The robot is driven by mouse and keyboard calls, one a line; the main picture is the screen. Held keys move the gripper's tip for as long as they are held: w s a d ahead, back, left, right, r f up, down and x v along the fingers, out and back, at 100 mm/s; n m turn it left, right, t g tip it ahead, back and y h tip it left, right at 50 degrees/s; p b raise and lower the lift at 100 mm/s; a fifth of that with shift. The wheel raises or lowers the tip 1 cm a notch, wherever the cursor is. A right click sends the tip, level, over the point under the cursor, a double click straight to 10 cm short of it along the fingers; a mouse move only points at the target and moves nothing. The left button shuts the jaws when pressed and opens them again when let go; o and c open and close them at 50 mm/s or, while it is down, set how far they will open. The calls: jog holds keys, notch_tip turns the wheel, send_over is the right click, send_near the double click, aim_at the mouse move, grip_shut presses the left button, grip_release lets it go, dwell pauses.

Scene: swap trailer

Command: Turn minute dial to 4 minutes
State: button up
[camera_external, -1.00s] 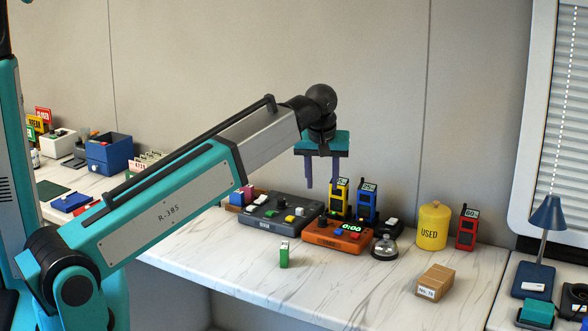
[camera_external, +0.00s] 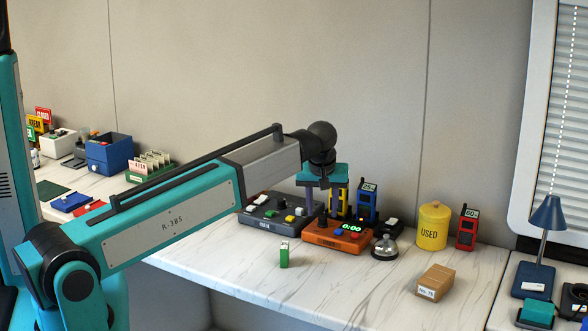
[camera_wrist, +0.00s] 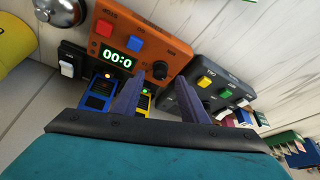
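The orange timer box (camera_external: 345,247) sits on the counter, and its green display (camera_external: 351,227) reads 0:00. Red and blue buttons show on its face. In the wrist view the orange box (camera_wrist: 145,30) has a black dial (camera_wrist: 160,70) beside the display. My gripper (camera_external: 322,203) is open and points down above the left part of the timer box. In the wrist view the two purple fingers of my gripper (camera_wrist: 158,86) are spread, with the dial showing between and beyond their tips. The fingers appear apart from it. The dial's markings are too small to read.
A dark grey button box (camera_external: 265,218) stands close to the left. Yellow and blue handsets (camera_external: 367,205) stand behind the timer, and a bell (camera_external: 384,248) stands at its right. The counter in front is mostly clear.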

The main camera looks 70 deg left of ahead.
aim_at(323, 221)
jog(key=shift+x, duration=1.45)
grip_shut()
